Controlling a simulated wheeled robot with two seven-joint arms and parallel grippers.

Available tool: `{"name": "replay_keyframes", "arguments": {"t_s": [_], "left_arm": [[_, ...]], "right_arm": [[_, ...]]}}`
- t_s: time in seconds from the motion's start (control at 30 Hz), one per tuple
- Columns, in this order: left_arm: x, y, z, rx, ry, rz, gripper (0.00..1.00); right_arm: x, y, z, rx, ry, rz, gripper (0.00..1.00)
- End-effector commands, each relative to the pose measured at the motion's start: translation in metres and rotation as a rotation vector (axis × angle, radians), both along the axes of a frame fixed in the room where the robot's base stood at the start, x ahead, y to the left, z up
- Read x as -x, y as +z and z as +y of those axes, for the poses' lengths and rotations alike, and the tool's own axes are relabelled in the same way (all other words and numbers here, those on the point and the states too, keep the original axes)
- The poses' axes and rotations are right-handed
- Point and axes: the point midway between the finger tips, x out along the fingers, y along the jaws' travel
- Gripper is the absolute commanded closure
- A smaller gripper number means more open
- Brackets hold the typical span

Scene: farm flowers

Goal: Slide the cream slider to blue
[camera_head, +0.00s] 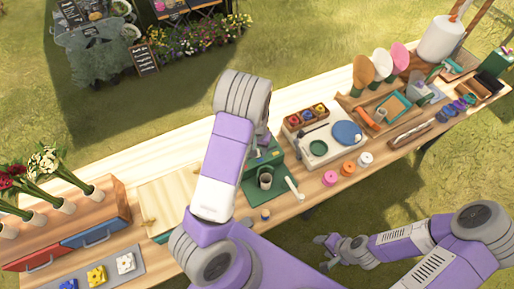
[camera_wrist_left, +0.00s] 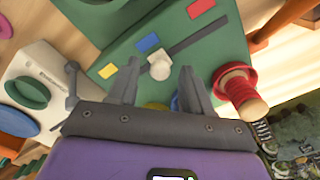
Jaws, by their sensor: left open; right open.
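In the head view the green device (camera_head: 262,160) is partly behind my left arm, which hides the slider. My right gripper (camera_head: 330,250) is open and empty, off the table's front.
A red spool-like object (camera_wrist_left: 240,92) stands right of the panel in the left wrist view. A white board with a blue disc (camera_head: 347,132) lies right of the device. Pink, orange and white spools (camera_head: 348,168) line the front edge. Flowers stand at far left.

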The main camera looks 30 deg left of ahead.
Motion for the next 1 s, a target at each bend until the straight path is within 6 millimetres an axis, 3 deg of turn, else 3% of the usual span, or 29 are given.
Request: {"name": "replay_keyframes", "arguments": {"t_s": [0.5,1.0], "left_arm": [[-0.001,0.071,0.000,0.000,0.000,-0.003,0.51],[0.000,0.075,0.000,0.000,0.001,-0.001,0.51]], "right_arm": [[0.000,0.006,0.000,0.000,0.000,0.000,0.43],[0.000,0.006,0.000,0.000,0.000,0.000,0.43]]}}
